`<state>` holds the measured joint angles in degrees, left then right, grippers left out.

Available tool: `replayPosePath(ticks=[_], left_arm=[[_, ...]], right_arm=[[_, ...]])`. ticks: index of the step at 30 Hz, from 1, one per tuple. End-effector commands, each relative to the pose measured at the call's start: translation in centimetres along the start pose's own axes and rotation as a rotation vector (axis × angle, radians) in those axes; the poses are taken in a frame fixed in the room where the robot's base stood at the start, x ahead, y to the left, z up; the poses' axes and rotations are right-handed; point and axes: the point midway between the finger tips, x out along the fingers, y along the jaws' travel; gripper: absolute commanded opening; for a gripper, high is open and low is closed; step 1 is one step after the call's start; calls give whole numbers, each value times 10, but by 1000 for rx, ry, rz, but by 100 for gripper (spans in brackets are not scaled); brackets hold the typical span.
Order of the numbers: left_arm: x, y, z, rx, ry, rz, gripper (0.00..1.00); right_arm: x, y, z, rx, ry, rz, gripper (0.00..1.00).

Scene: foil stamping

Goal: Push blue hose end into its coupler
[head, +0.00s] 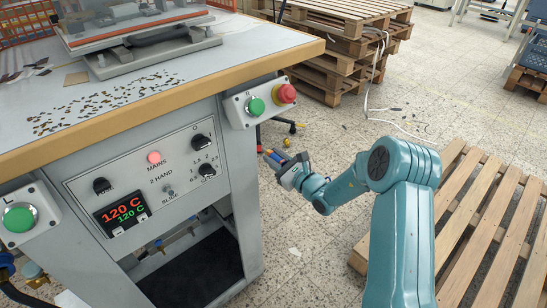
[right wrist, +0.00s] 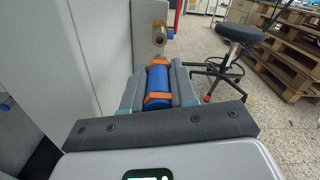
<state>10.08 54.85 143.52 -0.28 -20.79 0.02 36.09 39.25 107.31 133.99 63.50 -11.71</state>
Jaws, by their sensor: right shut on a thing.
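My right gripper (head: 283,167) is beside the press stand's right side in the head view. In the right wrist view it (right wrist: 158,85) is shut on the blue hose end (right wrist: 160,82), a blue cylinder with orange pieces at its far and near ends. The hose end (head: 276,158) also shows small between the jaws in the head view. The coupler is hidden in the head view. My left gripper is not in view.
The press stand (head: 242,190) has a control panel and a worktop (head: 200,85) above, with a button box (head: 258,101) at its corner. A wooden pallet (head: 490,235) lies at right, and stacked pallets (head: 345,50) stand behind. A wheeled stool (right wrist: 242,35) stands at the right wrist view's back right.

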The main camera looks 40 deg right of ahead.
Motion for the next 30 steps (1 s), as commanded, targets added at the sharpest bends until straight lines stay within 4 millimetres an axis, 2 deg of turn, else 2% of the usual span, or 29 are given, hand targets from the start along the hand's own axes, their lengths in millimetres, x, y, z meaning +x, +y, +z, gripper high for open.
replayPosePath(ticks=[5, 18, 30], left_arm=[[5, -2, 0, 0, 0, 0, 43], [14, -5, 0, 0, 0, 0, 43], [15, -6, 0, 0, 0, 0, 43]], right_arm=[[8, 1, -2, -3, 1, 1, 0], [51, 0, -1, -2, 1, 0, 0], [59, 0, -1, -1, 3, 0, 0]])
